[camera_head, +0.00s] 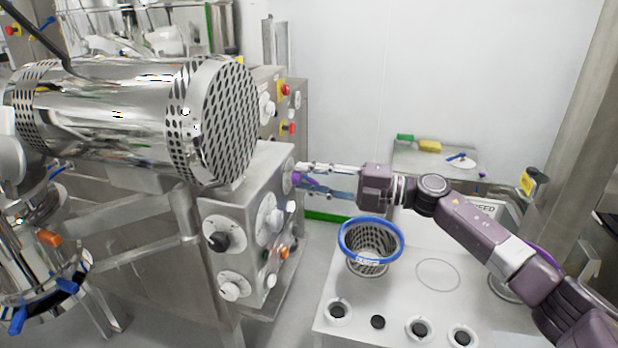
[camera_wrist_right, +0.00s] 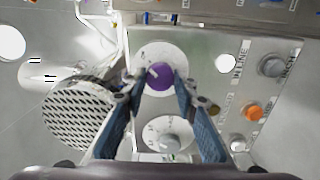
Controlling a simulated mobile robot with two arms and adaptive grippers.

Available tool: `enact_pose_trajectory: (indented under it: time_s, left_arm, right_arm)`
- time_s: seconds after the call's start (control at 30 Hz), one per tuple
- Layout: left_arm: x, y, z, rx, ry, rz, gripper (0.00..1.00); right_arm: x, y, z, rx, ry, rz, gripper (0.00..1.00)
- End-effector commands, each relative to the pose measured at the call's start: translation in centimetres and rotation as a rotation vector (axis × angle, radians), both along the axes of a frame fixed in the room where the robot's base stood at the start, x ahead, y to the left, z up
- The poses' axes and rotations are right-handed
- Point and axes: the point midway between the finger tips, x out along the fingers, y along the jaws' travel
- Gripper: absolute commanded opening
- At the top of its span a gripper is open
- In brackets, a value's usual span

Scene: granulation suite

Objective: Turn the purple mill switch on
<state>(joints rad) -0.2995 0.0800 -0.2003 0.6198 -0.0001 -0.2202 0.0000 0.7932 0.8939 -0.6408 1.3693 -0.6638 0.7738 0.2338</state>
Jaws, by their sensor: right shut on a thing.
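The purple mill switch (camera_head: 297,179) is a round knob on the right face of the steel control box (camera_head: 228,206). In the right wrist view the purple switch (camera_wrist_right: 160,78) sits on a white round dial plate, with a light mark pointing up and left. My right gripper (camera_head: 303,179) reaches in from the right and is shut on the switch. In the wrist view its two blue-grey fingers (camera_wrist_right: 158,84) stand on either side of the knob. The dial's lettering is too small to read. My left gripper is not in view.
A blue-rimmed basket (camera_head: 370,240) stands on the white table (camera_head: 400,292) below my right arm.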

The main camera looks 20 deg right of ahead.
Motion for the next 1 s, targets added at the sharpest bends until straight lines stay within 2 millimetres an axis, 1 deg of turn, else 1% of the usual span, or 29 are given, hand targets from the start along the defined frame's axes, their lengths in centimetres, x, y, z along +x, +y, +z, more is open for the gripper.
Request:
enact_pose_trajectory:
  time_s: [0.1,0.13,0.2,0.3,0.57,0.67,0.77,1.0]
  left_arm:
    - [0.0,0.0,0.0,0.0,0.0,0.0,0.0]
    - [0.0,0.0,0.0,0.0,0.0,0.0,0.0]
    - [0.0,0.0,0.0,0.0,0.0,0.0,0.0]
    - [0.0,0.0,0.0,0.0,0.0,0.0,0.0]
    - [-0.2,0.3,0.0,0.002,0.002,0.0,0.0]
    - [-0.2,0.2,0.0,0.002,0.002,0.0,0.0]
    - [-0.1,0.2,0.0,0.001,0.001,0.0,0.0]
    - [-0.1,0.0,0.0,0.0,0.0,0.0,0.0]
  right_arm:
    - [0.1,-0.2,0.1,0.003,-0.001,-0.005,0.03]
    - [0.1,-0.2,0.1,0.002,0.0,-0.005,0.28]
    - [0.1,-0.1,0.1,0.002,0.0,-0.004,0.36]
    - [0.1,-0.1,0.1,0.002,-0.001,-0.003,0.45]
    - [0.0,-0.1,0.0,0.0,0.0,-0.001,0.45]
    - [-0.3,-0.7,0.0,-0.001,0.001,-0.003,0.45]
    - [-1.1,-1.9,-0.1,-0.002,0.003,-0.003,0.45]
    - [-4.0,-6.2,-0.2,-0.003,0.003,-0.004,0.45]
